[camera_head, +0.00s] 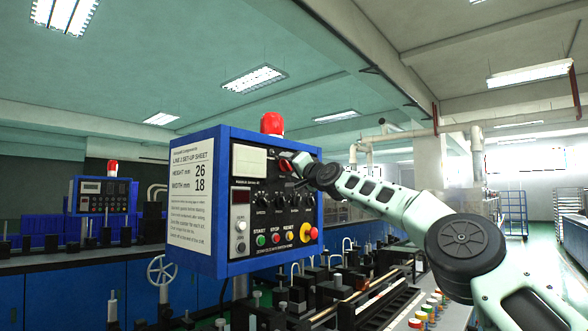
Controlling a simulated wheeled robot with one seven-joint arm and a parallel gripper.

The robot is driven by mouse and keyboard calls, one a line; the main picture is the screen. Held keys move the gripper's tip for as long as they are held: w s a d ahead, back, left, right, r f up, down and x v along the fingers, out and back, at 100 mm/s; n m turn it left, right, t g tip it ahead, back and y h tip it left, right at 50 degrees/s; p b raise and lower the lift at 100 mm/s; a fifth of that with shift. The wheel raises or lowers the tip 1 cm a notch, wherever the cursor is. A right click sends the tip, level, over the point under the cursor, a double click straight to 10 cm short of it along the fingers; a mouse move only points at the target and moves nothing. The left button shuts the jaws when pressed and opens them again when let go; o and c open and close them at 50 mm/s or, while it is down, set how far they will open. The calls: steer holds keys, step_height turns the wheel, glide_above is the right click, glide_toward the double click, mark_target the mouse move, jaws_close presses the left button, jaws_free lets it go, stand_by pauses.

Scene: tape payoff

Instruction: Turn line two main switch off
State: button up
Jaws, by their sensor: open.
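A blue control box (232,139) stands in the middle of the head view. My gripper (293,175) is at the panel's upper right, close to the red switch. It is open, but its fingers are small and dark here. Whether they touch the switch or stand around it cannot be told.
Below are several black knobs (280,200), green and red push buttons (261,240) and a yellow-ringed red stop button (308,233). A red lamp (272,123) tops the box. A second blue box (100,196) stands far left. Machinery (340,292) fills the space below.

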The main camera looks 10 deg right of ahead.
steer(key=shift+s, duration=0.1)
steer(key=b+v, duration=1.2)
steer(key=v, duration=0.5)
steer(key=shift+s+d, duration=0.1)
